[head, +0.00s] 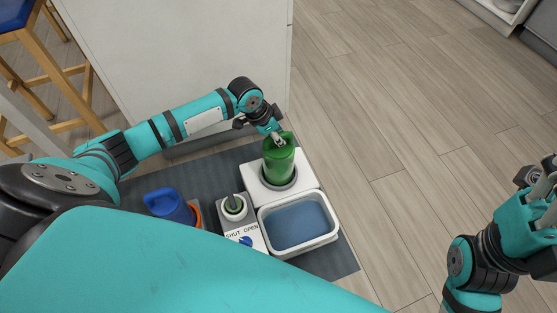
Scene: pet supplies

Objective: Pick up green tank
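The green tank (279,168) stands upright in a round opening of a white block on the dark mat. My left gripper (279,141) is at the top of the tank, with its fingers at the tank's upper end. The fingers are small here, and I cannot tell whether they are closed on it. My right gripper (543,192) is at the right edge, far from the tank and above the wood floor. Its fingers are partly cut off by the frame.
The white block (257,186) holds the tank. In front of it is a white tray (265,238) with blue contents. A SHUT/OPEN panel (243,233) and a blue jug (170,206) stand to the left on the mat (342,262). A white cabinet (180,60) rises behind. Floor on the right is clear.

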